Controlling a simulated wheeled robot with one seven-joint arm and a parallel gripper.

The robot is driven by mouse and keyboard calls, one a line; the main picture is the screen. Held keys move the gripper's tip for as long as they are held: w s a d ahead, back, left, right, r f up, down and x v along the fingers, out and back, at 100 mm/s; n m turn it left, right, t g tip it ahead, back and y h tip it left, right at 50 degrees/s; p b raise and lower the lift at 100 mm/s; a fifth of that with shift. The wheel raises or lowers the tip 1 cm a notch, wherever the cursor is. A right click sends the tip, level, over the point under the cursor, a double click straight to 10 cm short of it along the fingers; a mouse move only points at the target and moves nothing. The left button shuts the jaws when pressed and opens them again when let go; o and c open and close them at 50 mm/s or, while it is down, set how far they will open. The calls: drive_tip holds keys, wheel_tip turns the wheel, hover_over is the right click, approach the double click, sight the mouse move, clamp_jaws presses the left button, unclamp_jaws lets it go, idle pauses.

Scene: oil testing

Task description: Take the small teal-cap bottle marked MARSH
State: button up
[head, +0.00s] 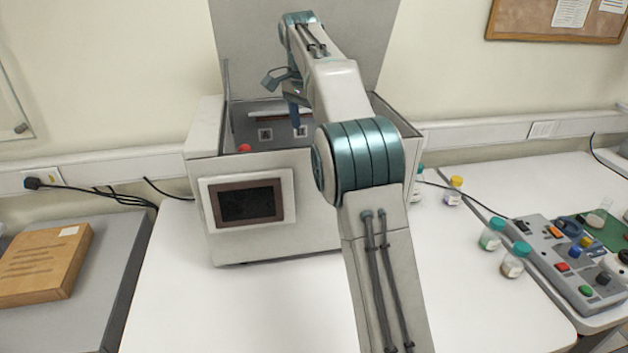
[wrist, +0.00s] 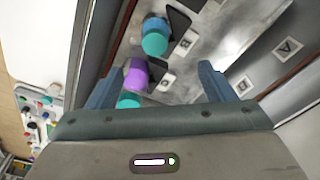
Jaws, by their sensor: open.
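My gripper (wrist: 160,82) is open, with one blue finger on each side in the wrist view. In the head view my gripper (head: 292,112) is over the inside of the open box machine (head: 205,128). In the wrist view a teal-topped item (wrist: 155,36) sits in the machine, beyond the fingertips. A purple-topped item (wrist: 138,76) and another teal piece (wrist: 128,101) show nearer, close to the left finger. Two teal-cap bottles, one (head: 492,234) with green contents and one (head: 514,260) with pale contents, stand on the white table at right. I cannot read MARSH on any bottle.
The machine's raised lid (head: 240,45) and walls surround my gripper. Lettered tags, one marked A (wrist: 287,49), lie inside. A yellow-cap bottle (head: 453,191) and a control panel (head: 568,262) are at right. A wooden box (head: 42,265) is at left. The front table is mostly clear.

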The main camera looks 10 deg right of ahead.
drive_tip(key=f, duration=0.5)
drive_tip(key=d+f+b, duration=0.1)
drive_tip(key=f, duration=0.2)
drive_tip(key=shift+w+f, duration=0.2)
drive_tip(key=f, duration=0.4)
drive_tip(key=shift+s+d+p, duration=0.2)
drive_tip(key=shift+d+p, duration=0.05)
drive_tip(key=shift+p, duration=0.05)
drive_tip(key=shift+w+f, duration=0.1)
drive_tip(key=shift+f, duration=0.55)
drive_tip(key=c, duration=1.2)
